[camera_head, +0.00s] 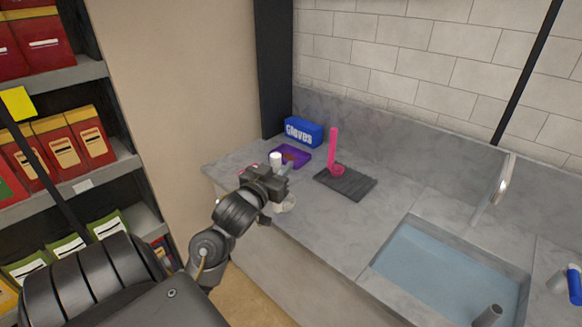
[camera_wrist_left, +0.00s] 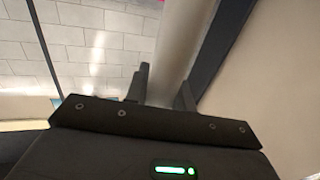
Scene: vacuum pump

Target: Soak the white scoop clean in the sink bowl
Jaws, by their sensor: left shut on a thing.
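The white scoop (camera_head: 276,158) is in my left gripper (camera_head: 280,172), which is shut on its handle above the left part of the counter. The handle's white top shows above the jaws and a pale round part (camera_head: 286,204) shows below them. In the left wrist view, the pale handle (camera_wrist_left: 183,38) stands between the two fingers (camera_wrist_left: 163,88). The sink bowl (camera_head: 450,270), filled with bluish water, is set in the counter to the right, apart from the gripper. My right gripper is not in view.
A pink scoop (camera_head: 334,150) stands on a dark ribbed mat (camera_head: 352,186). A purple tray (camera_head: 303,160) and a blue gloves box (camera_head: 304,131) are behind. A faucet (camera_head: 501,182) rises behind the sink. A grey cylinder (camera_head: 488,315) is at the sink's front. Counter (camera_head: 370,228) between mat and sink is clear.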

